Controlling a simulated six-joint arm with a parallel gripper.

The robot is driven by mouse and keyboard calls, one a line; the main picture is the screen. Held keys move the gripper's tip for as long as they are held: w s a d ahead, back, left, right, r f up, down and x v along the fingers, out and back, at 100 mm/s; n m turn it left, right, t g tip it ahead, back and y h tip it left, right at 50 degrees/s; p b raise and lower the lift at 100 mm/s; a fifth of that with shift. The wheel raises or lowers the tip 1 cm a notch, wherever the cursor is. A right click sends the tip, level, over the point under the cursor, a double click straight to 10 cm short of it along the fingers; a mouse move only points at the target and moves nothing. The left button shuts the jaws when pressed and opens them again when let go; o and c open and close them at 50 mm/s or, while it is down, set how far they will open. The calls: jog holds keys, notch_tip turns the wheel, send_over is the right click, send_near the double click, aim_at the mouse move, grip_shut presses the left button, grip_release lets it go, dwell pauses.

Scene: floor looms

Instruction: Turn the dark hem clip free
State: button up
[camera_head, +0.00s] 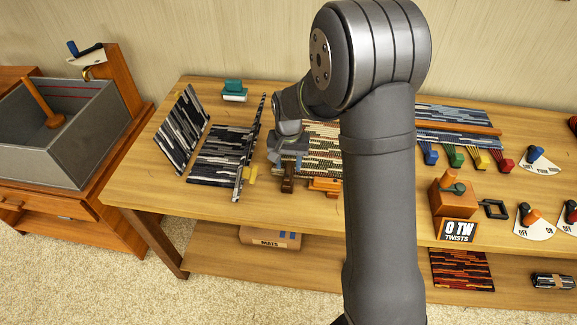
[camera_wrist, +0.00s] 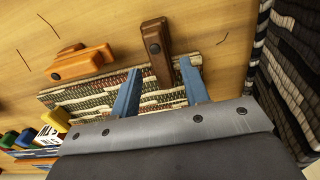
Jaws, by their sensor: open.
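The dark brown hem clip (camera_wrist: 157,45) has a round screw head and points across the edge of the striped mat (camera_wrist: 85,102), its lower end over the mat. In the head view the dark clip (camera_head: 287,180) is at the mat's front edge. My gripper (camera_wrist: 160,66) is open, its two blue fingers on either side of the clip's lower end in the wrist view; I see no contact. In the head view my gripper (camera_head: 287,156) is just behind the clip.
A dark striped mat panel (camera_head: 249,150) stands upright just left of my gripper, with a yellow piece (camera_head: 250,174) at its foot. Coloured tassels (camera_head: 455,156) and an orange-brown box with a crank (camera_head: 453,196) are to the right. Bare wood shows in front of the clips.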

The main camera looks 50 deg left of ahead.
jog(key=shift+f, duration=1)
grip_shut()
